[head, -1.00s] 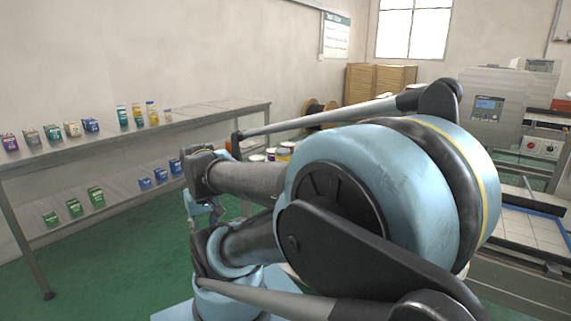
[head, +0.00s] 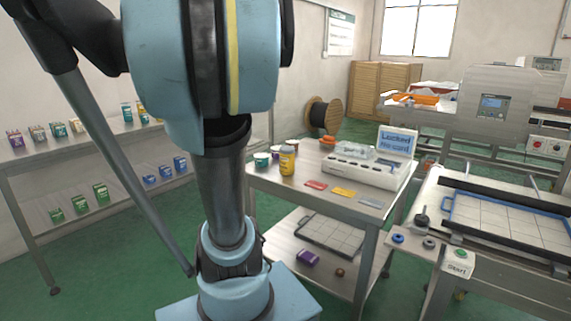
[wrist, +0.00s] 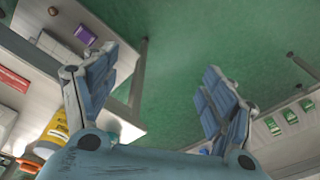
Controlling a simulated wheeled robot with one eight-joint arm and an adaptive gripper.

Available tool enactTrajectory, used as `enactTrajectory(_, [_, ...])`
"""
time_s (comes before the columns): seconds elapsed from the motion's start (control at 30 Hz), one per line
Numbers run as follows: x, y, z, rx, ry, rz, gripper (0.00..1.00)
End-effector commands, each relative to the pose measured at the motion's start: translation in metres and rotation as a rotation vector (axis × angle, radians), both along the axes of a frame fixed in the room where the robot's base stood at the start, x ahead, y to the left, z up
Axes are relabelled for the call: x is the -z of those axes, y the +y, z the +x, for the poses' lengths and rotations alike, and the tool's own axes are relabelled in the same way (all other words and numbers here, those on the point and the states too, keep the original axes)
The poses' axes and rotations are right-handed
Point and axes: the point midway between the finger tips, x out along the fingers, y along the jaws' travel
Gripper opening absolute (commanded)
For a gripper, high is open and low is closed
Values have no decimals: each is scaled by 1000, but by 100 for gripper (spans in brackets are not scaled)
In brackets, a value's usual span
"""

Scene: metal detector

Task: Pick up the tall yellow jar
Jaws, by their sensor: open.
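The tall yellow jar (head: 287,161) stands upright on the middle table's top, near its left end, in the head view. It also shows at the lower left of the wrist view (wrist: 56,128), partly cut off by my gripper's body. My gripper (wrist: 165,75) is open and empty in the wrist view. Its fingers are spread over green floor between the table and the shelf. The jar is outside the left finger, not between the fingers. The gripper itself cannot be made out in the head view, where my arm rises on the left.
Small cups (head: 262,160) stand beside the jar. Coloured cards (head: 344,192) and a white device (head: 372,165) reading "Locked No card" share the tabletop. A purple box (head: 307,257) lies on the lower shelf. A long shelf (head: 60,158) with small boxes stands left.

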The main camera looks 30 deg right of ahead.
Motion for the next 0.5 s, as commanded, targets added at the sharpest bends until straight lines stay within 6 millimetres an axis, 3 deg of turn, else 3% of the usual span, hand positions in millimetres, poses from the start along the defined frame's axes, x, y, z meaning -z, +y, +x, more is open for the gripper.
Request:
enactTrajectory(0.2, [-41, -61, 47, 261, 21, 26, 77])
enactTrajectory(0.5, [-79, -164, 97, 618, 48, 60, 77])
